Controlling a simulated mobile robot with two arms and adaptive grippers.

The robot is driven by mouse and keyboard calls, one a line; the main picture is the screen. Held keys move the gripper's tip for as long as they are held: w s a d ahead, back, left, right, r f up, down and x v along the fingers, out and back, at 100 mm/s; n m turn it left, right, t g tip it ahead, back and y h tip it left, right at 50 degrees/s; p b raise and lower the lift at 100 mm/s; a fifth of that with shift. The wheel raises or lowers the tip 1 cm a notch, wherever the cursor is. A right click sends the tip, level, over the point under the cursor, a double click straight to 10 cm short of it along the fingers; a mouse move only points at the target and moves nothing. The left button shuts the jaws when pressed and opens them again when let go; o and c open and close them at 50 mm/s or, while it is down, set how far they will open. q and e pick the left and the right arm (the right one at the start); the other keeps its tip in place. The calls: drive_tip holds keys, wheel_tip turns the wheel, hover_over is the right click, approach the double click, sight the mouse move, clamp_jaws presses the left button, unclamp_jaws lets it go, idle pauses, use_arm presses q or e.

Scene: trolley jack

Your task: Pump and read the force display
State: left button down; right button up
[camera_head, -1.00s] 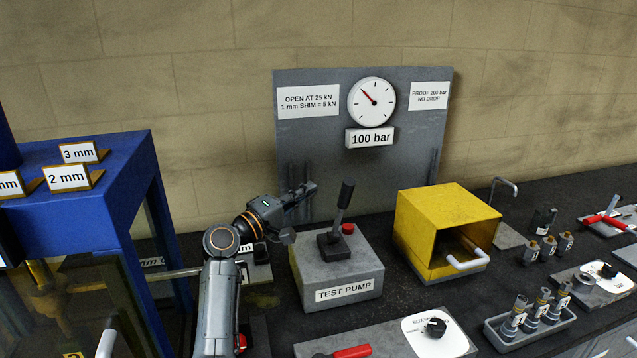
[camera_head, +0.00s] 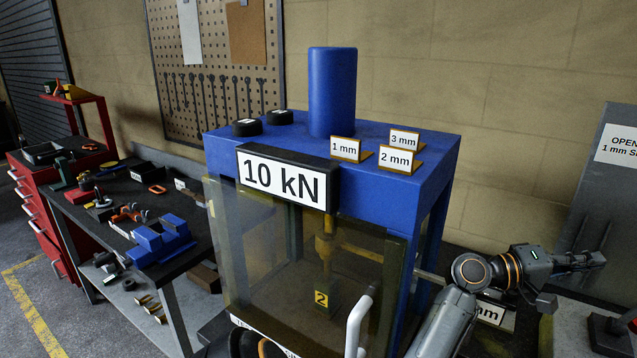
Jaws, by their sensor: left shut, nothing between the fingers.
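The force display (camera_head: 282,180) on the front of the blue press (camera_head: 232,145) reads "10 kN". My left gripper (camera_head: 597,259) is at the right of the view, shut and empty, pointing right. The test pump (camera_head: 570,335) is cut off at the lower right corner, below the gripper. Only part of its grey block and black lever base shows. Its lever grip and the gauge are outside the view. My right gripper is not in view.
A clear guard (camera_head: 300,255) with a white handle (camera_head: 360,320) fronts the press. Shim signs (camera_head: 396,160) stand on its top. A grey panel (camera_head: 605,200) rises at right. A bench with a blue vise (camera_head: 160,242) and a red cabinet (camera_head: 35,205) stand left.

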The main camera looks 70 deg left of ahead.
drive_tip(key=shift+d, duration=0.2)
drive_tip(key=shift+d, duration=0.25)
